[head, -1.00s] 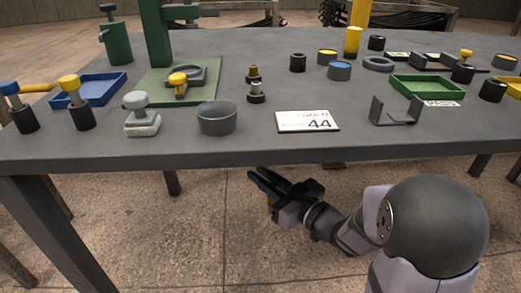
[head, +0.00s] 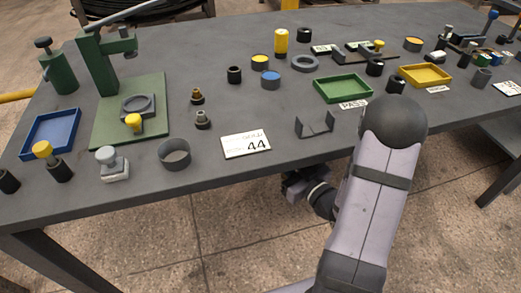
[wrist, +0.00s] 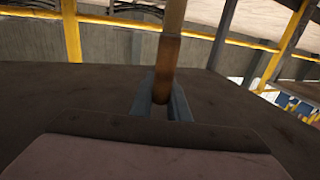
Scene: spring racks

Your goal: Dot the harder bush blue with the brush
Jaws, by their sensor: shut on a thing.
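My gripper (head: 296,184) is low at the table's front edge, partly hidden by the tabletop and my arm. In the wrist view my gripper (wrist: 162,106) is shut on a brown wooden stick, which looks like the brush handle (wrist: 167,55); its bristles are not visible. Short black cylinders, which look like bushes, stand on the table: one left of the pots (head: 235,75), one right of the green tray (head: 396,84) and one behind that tray (head: 375,67). I cannot tell which is harder. A pot with a blue top (head: 271,79) stands near the middle.
A green press (head: 100,65) stands at the left, beside a blue tray (head: 51,133). A grey cup (head: 174,153), a card reading 44 (head: 246,145) and a grey bracket (head: 315,124) line the front. A green tray (head: 342,89) and yellow tray (head: 425,75) are right. Mid-table has clear patches.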

